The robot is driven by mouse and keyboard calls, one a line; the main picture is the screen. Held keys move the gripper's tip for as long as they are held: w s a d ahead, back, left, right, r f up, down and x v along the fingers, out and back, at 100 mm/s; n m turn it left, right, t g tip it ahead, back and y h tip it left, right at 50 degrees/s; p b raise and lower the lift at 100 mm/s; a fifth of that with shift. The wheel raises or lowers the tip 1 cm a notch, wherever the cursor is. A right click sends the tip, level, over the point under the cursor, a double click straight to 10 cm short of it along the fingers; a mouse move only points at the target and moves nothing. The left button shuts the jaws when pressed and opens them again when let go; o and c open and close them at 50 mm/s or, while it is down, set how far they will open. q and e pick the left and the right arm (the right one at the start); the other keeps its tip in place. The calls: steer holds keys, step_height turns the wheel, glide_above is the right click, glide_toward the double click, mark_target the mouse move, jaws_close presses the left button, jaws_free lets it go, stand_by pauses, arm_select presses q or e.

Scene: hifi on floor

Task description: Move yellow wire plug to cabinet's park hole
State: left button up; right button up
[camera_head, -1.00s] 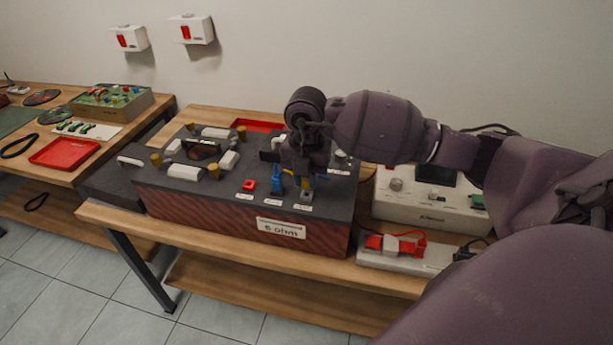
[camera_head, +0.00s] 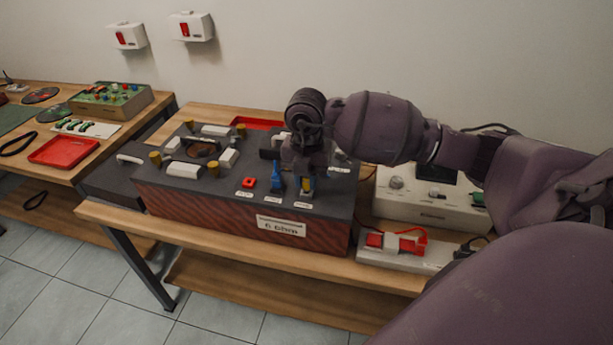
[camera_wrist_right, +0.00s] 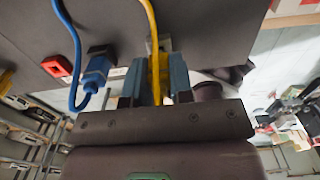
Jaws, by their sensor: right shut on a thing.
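The cabinet (camera_head: 215,208) is a large dark-topped box with a reddish ribbed front and a "6 ohm" label. My right gripper (camera_head: 305,178) points down over the right front of its top. It is shut on the yellow wire plug (camera_head: 307,186), which also shows between the fingers in the right wrist view (camera_wrist_right: 158,75) with its yellow wire rising. The plug is at the rightmost hole of the front row; its tip is hidden, so I cannot tell how deep it sits. The blue plug (camera_head: 278,184) stands just left of it. A red square socket (camera_head: 249,183) is further left. My left gripper is not visible.
A white power supply (camera_head: 430,200) stands right of the cabinet. A grey strip with red plugs (camera_head: 405,248) lies in front of it. A red tray (camera_head: 65,151) is on the left table. Brass posts and white handles stand on the cabinet's left top.

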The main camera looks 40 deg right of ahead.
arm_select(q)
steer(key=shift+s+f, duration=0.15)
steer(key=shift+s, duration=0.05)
arm_select(e)
steer(key=shift+f, duration=0.1)
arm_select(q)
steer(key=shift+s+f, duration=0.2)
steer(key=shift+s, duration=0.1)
arm_select(e)
steer(key=shift+f, duration=0.15)
steer(key=shift+f, duration=0.1)
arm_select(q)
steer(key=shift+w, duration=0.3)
arm_select(e)
steer(key=shift+f, duration=0.15)
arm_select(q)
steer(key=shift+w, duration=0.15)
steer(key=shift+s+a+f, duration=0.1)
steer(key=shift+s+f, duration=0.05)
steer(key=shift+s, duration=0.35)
arm_select(e)
steer(key=o, duration=0.9)
steer(key=shift+o, duration=0.2)
